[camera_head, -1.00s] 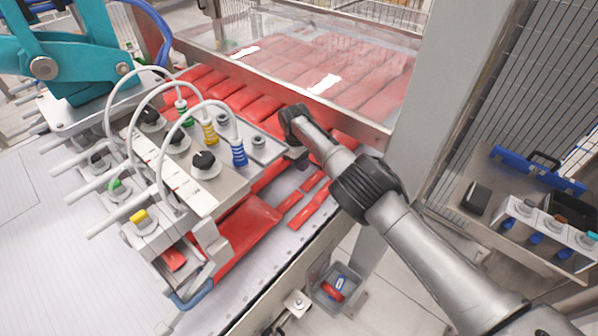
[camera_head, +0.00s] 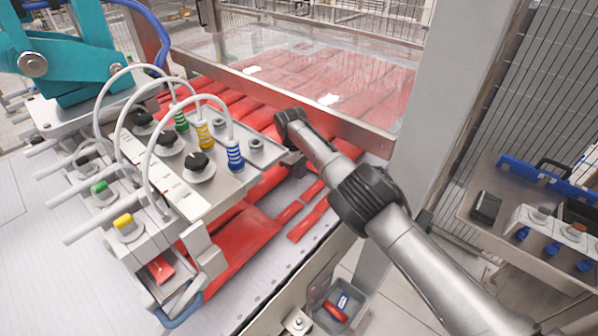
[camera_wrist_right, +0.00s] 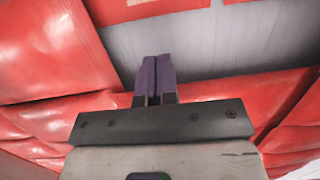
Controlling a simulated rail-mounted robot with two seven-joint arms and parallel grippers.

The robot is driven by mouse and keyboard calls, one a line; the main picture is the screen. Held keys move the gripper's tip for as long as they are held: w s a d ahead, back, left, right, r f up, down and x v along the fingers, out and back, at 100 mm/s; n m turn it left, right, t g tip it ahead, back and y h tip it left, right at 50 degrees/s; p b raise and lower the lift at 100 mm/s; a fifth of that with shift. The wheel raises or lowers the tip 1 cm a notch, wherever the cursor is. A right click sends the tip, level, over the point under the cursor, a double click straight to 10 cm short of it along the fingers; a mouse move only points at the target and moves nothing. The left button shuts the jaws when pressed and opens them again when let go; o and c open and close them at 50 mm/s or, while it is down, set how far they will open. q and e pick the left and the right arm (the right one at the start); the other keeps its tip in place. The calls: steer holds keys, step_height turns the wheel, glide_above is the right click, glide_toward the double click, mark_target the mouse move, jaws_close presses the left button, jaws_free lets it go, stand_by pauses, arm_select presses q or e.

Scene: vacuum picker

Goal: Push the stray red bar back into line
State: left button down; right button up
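Several red bars lie on the pale conveyor belt (camera_head: 262,283), partly hidden under the vacuum picker head (camera_head: 185,165). One wide red bar (camera_head: 243,232) juts out at the near end, and smaller red pieces (camera_head: 290,212) lie beside it near the belt's right edge. I cannot tell surely which bar is the stray one. My right gripper (camera_head: 297,167) is low beside the picker head, partly hidden by its own wrist. In the right wrist view its purple fingers (camera_wrist_right: 155,75) are together and empty, over a grey gap between red bars (camera_wrist_right: 50,48). My left gripper is not in view.
A clear guard with a metal rail (camera_head: 300,102) covers the rows of bars behind. A grey post (camera_head: 450,95) stands right of my arm. A grey bin (camera_head: 341,305) with red and blue items sits below the belt edge. A side bench (camera_head: 475,235) is at the right.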

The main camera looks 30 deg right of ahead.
steer(key=shift+o, duration=1.4)
steer(key=shift+d+r+p, duration=0.1)
steer(key=shift+r+p, duration=0.15)
steer(key=shift+p, duration=0.15)
steer(key=o, duration=0.5)
steer(key=r+n+p, duration=0.1)
steer(key=p, duration=0.1)
steer(key=d+n+p, duration=0.1)
steer(key=p, duration=0.1)
steer(key=r+n+p, duration=0.1)
steer(key=p, duration=0.1)
steer(key=shift+s+d+r+t, duration=0.25)
steer(key=shift+r+t, duration=0.05)
steer(key=shift+t, duration=0.1)
steer(key=shift+o, duration=0.2)
steer(key=s+r+n+t+p, duration=0.1)
steer(key=s+r+n+p, duration=0.7)
steer(key=p, duration=1.4)
steer(key=s+n, duration=0.3)
steer(key=n, duration=0.4)
steer(key=shift+r+y, duration=0.25)
steer(key=shift+y, duration=0.05)
steer(key=shift+f, duration=0.1)
step_height(320, 180, down, 14)
steer(key=b, duration=1.3)
